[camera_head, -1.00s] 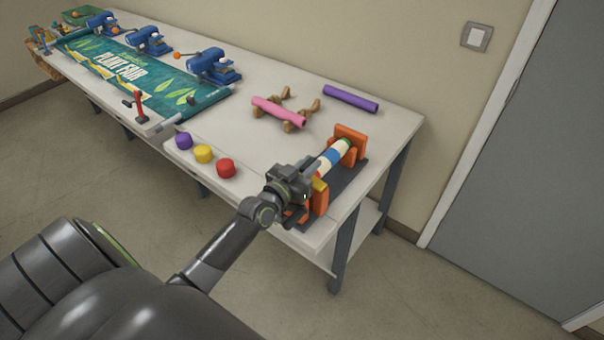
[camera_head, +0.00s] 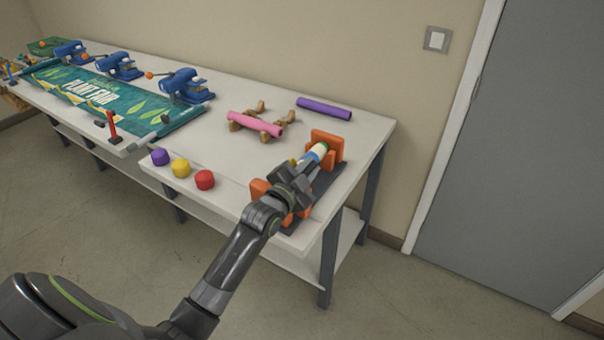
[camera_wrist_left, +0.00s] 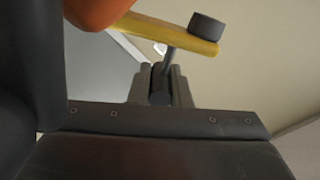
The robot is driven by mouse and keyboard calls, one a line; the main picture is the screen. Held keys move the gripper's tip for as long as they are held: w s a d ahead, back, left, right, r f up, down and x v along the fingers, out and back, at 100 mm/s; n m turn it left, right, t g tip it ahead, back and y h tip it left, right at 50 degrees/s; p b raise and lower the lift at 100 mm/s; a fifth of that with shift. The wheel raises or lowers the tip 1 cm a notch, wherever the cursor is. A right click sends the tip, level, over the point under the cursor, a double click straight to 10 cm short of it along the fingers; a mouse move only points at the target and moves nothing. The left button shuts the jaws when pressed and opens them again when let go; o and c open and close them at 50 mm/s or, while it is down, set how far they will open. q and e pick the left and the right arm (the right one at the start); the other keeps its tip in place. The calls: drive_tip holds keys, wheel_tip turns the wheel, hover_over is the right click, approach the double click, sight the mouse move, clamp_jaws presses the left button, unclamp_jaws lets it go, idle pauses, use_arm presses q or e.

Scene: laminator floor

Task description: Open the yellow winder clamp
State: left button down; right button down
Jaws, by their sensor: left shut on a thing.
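The winder stands at the table's near right corner, with an orange far end block (camera_head: 328,140), another orange part (camera_head: 260,188) at its near end, and a dark base (camera_head: 330,178). A white, blue and green roll (camera_head: 317,152) lies in it, partly hidden by my left gripper. My left gripper (camera_head: 297,176) is over the near part of the winder. In the left wrist view, the yellow clamp bar (camera_wrist_left: 165,30) with a dark end knob (camera_wrist_left: 207,26) crosses the top. A thin grey pin (camera_wrist_left: 168,62) runs from the bar to my left gripper's fingers (camera_wrist_left: 160,86), which are shut on it.
Purple (camera_head: 160,157), yellow (camera_head: 180,168) and red (camera_head: 205,180) caps sit along the front edge. A pink roll (camera_head: 255,124) rests on wooden stands, with a purple roll (camera_head: 324,109) behind. A green banner (camera_head: 110,97) and blue machines (camera_head: 185,86) are farther left.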

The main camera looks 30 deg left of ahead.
use_arm(q)
drive_tip(key=shift+s+d+f+m+b, duration=0.1)
drive_tip(key=shift+d+f+m+b, duration=0.1)
drive_tip(key=shift+d+m+b, duration=0.4)
drive_tip(key=shift+w+d+f+m+b, duration=0.1)
drive_tip(key=shift+d+f+m+b, duration=0.2)
drive_tip(key=shift+m, duration=0.55)
drive_tip(key=shift+s+d+f+m+b, duration=0.1)
drive_tip(key=shift+d+m+b, duration=0.2)
drive_tip(key=shift+m+b, duration=0.35)
drive_tip(key=c, duration=1.3)
unclamp_jaws()
drive_tip(key=shift+d, duration=0.1)
drive_tip(key=shift+c, duration=0.2)
drive_tip(key=s+a+b, duration=0.1)
drive_tip(key=s+b, duration=0.2)
drive_tip(key=s, duration=1.4)
drive_tip(key=shift+s+a, duration=0.2)
